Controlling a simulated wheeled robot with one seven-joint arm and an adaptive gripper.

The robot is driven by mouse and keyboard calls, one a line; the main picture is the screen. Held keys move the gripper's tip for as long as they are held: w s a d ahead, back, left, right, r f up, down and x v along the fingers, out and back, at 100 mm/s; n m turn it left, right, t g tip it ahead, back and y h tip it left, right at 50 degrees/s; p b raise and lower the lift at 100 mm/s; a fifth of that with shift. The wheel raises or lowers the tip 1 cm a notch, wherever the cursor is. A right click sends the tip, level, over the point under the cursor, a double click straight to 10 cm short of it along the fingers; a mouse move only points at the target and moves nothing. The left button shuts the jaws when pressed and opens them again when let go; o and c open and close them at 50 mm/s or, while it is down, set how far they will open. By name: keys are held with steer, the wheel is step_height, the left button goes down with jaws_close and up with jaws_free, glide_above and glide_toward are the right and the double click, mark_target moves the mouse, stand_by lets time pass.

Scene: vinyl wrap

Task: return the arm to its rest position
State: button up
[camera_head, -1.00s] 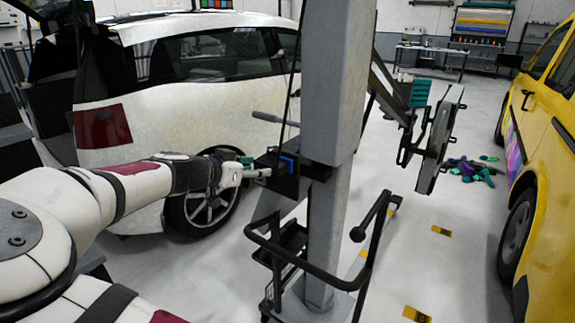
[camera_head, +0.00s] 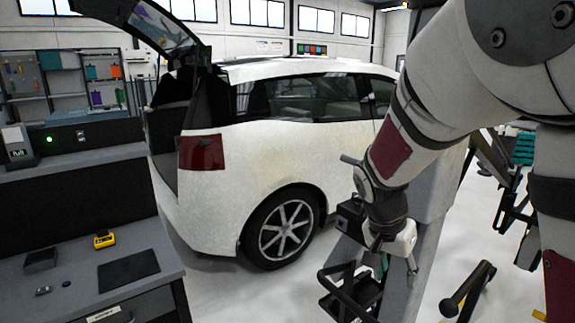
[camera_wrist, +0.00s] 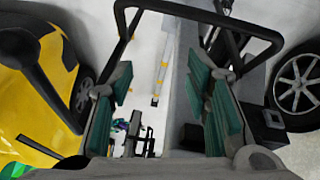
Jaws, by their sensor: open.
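My arm (camera_head: 440,110) comes in from the upper right in the head view, bent, with the forearm slanting down to the left. My gripper (camera_head: 392,266) hangs below the wrist in front of the grey post (camera_head: 425,240). In the wrist view my gripper (camera_wrist: 165,92) is open, with teal pads on both fingers set wide apart. Nothing is held between them. The grey post (camera_wrist: 182,70) and a black tubular frame (camera_wrist: 200,12) show beyond the fingers; the exact gap to them cannot be told.
A white car (camera_head: 250,150) with its tailgate raised stands left of the arm. A workbench (camera_head: 190,262) with a yellow device (camera_head: 104,240) fills the lower left. A yellow car (camera_wrist: 30,110) shows in the wrist view. Grey floor (camera_head: 250,300) is clear between bench and post.

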steer(key=s+a+r+n+t+y, duration=0.1)
steer(key=s+r+n, duration=0.3)
steer(key=s, duration=0.7)
steer(key=s+a+r+n+t+y, duration=0.1)
steer(key=s+r+n, duration=0.3)
steer(key=s+r, duration=0.4)
steer(key=s+t+y, duration=0.1)
steer(key=s, duration=0.2)
steer(key=shift+a+n+y, duration=0.3)
steer(key=shift+n, duration=0.1)
